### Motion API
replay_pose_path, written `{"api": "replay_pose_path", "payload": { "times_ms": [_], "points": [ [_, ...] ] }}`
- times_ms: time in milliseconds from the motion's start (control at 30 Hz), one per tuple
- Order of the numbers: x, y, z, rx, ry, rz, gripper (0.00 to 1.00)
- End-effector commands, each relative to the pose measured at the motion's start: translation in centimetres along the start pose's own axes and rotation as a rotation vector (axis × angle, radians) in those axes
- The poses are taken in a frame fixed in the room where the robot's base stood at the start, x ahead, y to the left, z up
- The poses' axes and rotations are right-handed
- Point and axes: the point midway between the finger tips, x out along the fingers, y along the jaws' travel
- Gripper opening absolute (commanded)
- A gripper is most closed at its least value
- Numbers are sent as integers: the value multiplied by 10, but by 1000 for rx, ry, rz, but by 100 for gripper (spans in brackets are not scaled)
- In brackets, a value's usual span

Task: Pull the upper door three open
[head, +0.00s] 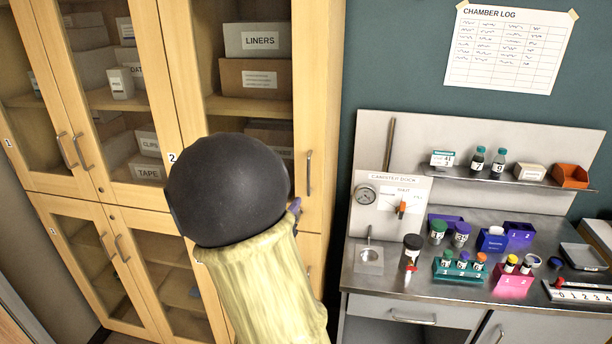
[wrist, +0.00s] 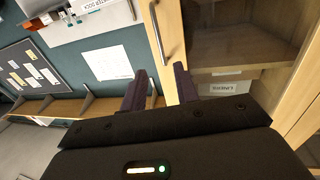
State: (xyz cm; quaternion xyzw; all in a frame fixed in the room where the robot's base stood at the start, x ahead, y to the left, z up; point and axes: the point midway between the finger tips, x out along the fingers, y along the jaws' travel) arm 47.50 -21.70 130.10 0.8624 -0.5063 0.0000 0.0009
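The tall wooden cabinet has glazed doors. The third upper door from the left (head: 255,107) looks shut, and boxes show through its glass. Its upright metal bar handle (head: 309,172) is on the door's right side. My gripper (head: 295,206) is by the lower part of this door, just left of and below the handle, mostly hidden behind my dark, rounded arm link. In the wrist view, my gripper (wrist: 160,77) has its two dark purple fingers apart. The handle (wrist: 157,30) lines up with the gap between them.
Other glazed doors (head: 88,60) are to the left, with lower doors (head: 80,255) beneath. A steel bench (head: 450,262) with vials and racks stands to the right, close to the cabinet. A chamber log sheet (head: 508,47) hangs on the green wall.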

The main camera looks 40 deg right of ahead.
Motion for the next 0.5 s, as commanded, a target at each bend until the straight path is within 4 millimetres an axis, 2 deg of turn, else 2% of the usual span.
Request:
{"api": "replay_pose_path", "payload": {
  "times_ms": [500],
  "points": [
    [93, 1, -3, -2, -1, 3, 30]
  ]
}}
